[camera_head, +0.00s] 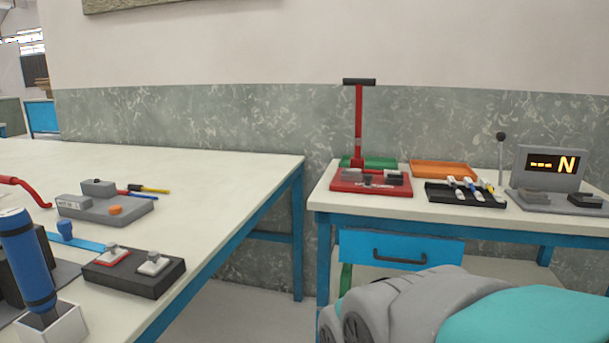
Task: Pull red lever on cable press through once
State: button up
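The cable press (370,182) has a red base and stands on the small right-hand table, near its left end. Its red lever (359,120) stands upright from the base, with a black crossbar handle (359,82) on top. Grey and dark blocks sit on the press base. My arm shows as a grey and teal shape at the bottom right, in front of the table's drawer. No gripper fingers are visible, and nothing touches the lever.
A green tray (380,162) and an orange tray (443,169) lie behind the press. Right of it are a black rack (465,195) with several connectors and a tester with a lit display (552,163). The large left table (215,165) carries other tools. A floor gap separates the tables.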

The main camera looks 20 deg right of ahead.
aim_at(359, 82)
jog(key=l+u, duration=0.4)
jog(key=l, duration=2.95)
